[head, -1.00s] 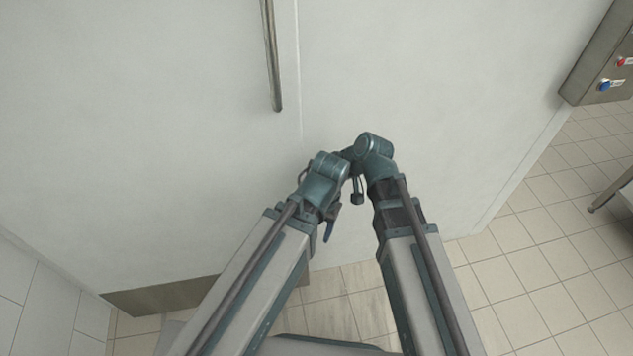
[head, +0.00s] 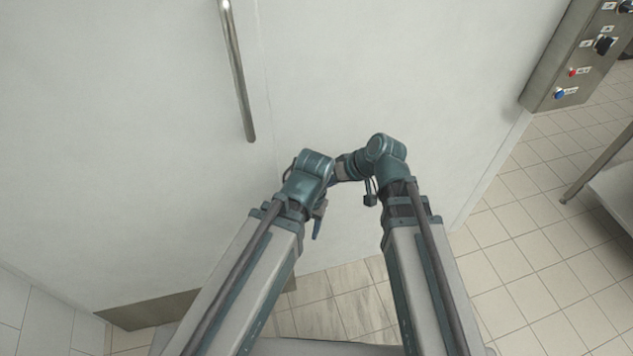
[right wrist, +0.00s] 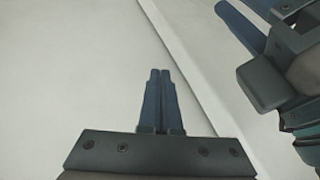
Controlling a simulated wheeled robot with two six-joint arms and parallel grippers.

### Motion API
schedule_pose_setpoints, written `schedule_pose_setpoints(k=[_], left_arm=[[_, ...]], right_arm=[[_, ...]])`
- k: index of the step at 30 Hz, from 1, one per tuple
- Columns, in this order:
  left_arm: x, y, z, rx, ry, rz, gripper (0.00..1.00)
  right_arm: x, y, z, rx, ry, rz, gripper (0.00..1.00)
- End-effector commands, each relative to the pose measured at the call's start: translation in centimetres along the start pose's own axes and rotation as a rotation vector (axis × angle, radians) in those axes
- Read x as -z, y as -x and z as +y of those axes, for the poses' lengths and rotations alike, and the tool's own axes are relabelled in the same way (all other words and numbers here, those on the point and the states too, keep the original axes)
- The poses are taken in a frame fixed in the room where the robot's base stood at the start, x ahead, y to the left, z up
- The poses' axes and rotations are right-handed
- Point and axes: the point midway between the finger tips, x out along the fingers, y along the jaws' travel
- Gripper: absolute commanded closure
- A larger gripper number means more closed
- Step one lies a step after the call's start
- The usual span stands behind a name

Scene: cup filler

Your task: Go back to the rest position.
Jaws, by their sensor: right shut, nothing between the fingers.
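My two arms reach up from the bottom of the head view, folded, with their ends close together in front of a white wall or door panel (head: 360,80). My right gripper (right wrist: 160,72) shows in the right wrist view; its two dark blue fingers lie together, shut and empty, with the pale panel behind. Part of my left gripper (head: 317,228) shows in the head view as a blue finger pointing down. A blue finger and dark housing of the other arm show at the upper right of the right wrist view. The left gripper's opening is unclear.
A metal bar handle (head: 238,75) is on the panel. A steel control box (head: 550,80) with red and blue buttons is at the upper right. A steel table (head: 608,150) stands at the right edge. Tiled floor (head: 520,240) at right is clear.

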Motion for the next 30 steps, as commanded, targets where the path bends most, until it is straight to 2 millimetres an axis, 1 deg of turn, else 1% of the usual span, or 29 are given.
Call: schedule_pose_setpoints(k=[1,4,15,17,20,23,24,27,30], left_arm=[[0.0,0.5,-0.1,0.0,0.0,0.0,0.43],[0.0,0.7,-0.1,0.0,0.0,0.0,0.43],[0.0,0.7,-0.1,0.0,0.0,0.0,0.43],[0.0,0.7,-0.1,0.0,0.0,0.0,0.43],[0.0,0.7,-0.1,0.0,0.0,0.0,0.43],[0.0,0.7,-0.1,0.0,0.0,0.0,0.43],[0.0,0.7,-0.1,0.0,0.0,0.0,0.43],[0.0,0.7,-0.1,0.0,0.0,0.0,0.43],[0.0,0.7,-0.1,0.0,0.0,0.0,0.43]], right_arm=[[0.1,0.6,-0.1,0.0,-0.001,0.0,1.0],[0.0,0.9,0.0,0.0,0.0,0.0,1.0],[0.0,0.9,0.0,0.0,0.0,0.0,1.0],[-0.3,0.9,0.0,-0.006,0.0,-0.01,1.0],[-2.0,0.5,-0.1,-0.048,-0.005,-0.078,1.0],[-5.0,0.3,0.1,-0.141,-0.019,-0.197,1.0],[-6.3,0.4,0.3,-0.189,-0.027,-0.247,1.0],[-9.0,1.1,0.9,-0.313,-0.054,-0.353,1.0],[-11.1,2.1,1.6,-0.436,-0.081,-0.432,1.0]])
